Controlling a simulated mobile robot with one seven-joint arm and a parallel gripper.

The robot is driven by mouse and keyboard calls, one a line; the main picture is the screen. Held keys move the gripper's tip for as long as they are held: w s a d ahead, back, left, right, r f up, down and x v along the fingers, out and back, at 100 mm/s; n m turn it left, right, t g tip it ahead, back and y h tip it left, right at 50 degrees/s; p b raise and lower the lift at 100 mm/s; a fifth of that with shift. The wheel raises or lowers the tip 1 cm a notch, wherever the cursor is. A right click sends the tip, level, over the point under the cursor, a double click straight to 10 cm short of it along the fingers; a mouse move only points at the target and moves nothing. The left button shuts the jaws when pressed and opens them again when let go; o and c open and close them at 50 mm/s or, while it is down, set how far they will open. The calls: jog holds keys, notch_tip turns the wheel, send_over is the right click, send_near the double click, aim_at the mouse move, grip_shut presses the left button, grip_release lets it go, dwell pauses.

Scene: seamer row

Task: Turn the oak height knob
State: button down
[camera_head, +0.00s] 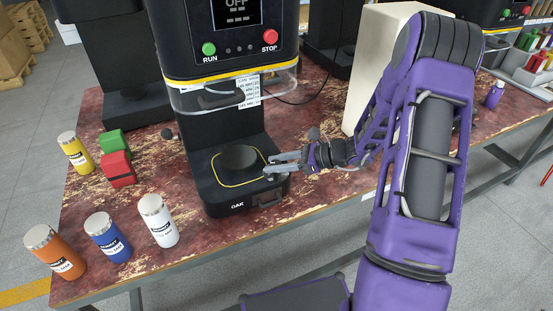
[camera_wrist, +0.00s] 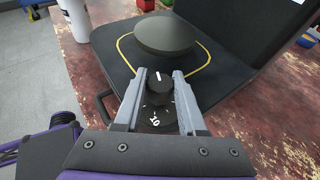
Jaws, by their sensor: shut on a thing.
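The black oak height knob (camera_wrist: 160,88) has a white pointer line on top. It sits at the front right of the machine base labelled OAK (camera_head: 237,206). A black dial with white marks and a number (camera_wrist: 157,118) shows at the knob, partly hidden between my fingers. My gripper (camera_head: 270,165) reaches in from the right over the base's right side. In the wrist view, its two grey fingers (camera_wrist: 160,74) stand on either side of the knob and are shut on it. In the head view the fingers hide the knob.
The round lift plate (camera_head: 238,157) is bare, inside a yellow outline. A clear guard (camera_head: 235,92) hangs above it. White (camera_head: 157,220), blue (camera_head: 108,238), orange (camera_head: 54,252) and yellow (camera_head: 75,151) cans and green and red blocks (camera_head: 117,168) stand left. A beige panel (camera_head: 372,70) stands behind my arm.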

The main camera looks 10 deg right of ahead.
jog(key=n+g+y, duration=0.1)
jog(key=n+g, duration=0.2)
jog(key=g, duration=0.1)
jog(key=shift+w+n+p, duration=0.1)
jog(key=shift+n+p, duration=0.25)
jog(key=shift+n, duration=0.05)
jog(key=n+g, duration=0.3)
jog(key=g, duration=0.1)
jog(key=shift+f+n+g+b, duration=0.1)
jog(key=shift+n+g+b, duration=0.2)
jog(key=n+g+h+b, duration=0.1)
jog(key=n+g, duration=0.2)
jog(key=shift+h, duration=0.3)
jog(key=shift+n+g+h+b, duration=0.55)
jog(key=shift+n+g+h, duration=0.15)
jog(key=shift+n+g, duration=0.7)
jog(key=shift+c, duration=2.4)
grip_release()
